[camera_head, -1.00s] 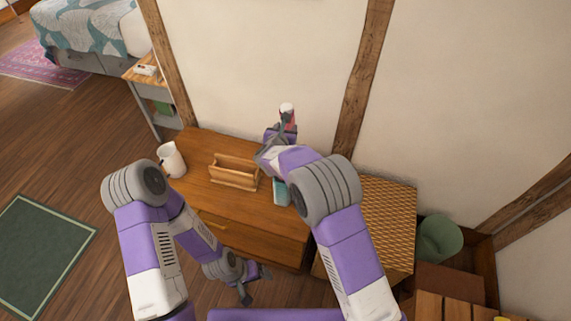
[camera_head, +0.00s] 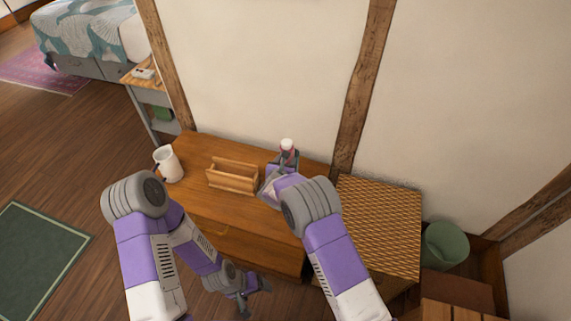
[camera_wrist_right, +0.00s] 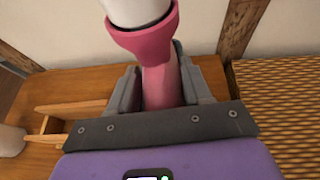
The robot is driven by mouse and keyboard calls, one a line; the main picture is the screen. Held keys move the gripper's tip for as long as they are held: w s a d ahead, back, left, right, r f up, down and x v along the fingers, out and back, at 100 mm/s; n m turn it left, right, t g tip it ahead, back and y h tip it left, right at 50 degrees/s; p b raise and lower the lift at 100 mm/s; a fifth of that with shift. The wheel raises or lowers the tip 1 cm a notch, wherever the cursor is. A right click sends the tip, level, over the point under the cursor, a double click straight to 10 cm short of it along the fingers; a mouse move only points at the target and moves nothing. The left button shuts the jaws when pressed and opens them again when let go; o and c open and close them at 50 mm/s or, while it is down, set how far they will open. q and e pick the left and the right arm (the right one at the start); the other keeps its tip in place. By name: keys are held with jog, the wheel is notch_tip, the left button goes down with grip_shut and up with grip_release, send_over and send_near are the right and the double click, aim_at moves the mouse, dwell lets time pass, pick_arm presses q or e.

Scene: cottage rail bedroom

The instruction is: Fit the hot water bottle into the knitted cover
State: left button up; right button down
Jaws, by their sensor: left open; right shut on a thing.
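I cannot make out the knitted cover; my right arm hides part of the dresser top. My left gripper (camera_head: 256,293) is open and empty, low in front of the dresser.
A wooden holder (camera_head: 232,178) stands on the dresser, left of my right gripper. A woven-topped cabinet (camera_head: 385,225) adjoins on the right, with a green bin (camera_head: 444,245) beyond. The wall rises behind.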

dwell(0.3)
jog(key=c, duration=0.9)
grip_release()
jog(key=shift+f, duration=0.15)
jog(key=o, duration=0.4)
